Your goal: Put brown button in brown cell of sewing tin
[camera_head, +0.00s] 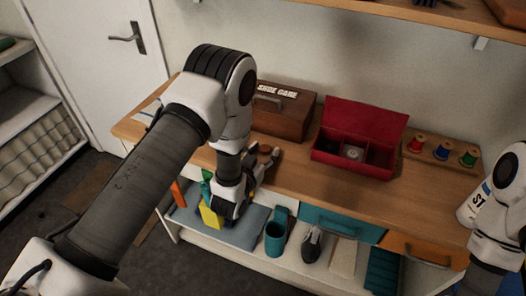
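The sewing tin (323,156) is a red box on the wooden worktop, with its lid raised at the back. Inside, dividers split it into cells; a round greyish item (353,152) lies in the middle one. The side cells look dark, and I cannot make out their colour marks. My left gripper (268,160) is low over the worktop's front edge, to the left of the tin and apart from it. Small brown shapes (265,149) show at its fingers; I cannot tell whether one is the brown button or is held. My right gripper is out of view.
A brown shoe care box (285,120) stands behind my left gripper. A wooden holder (440,154) with red, green and blue thread spools is right of the tin. Worktop (350,190) in front of the tin is clear. A shelf (430,12) hangs above.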

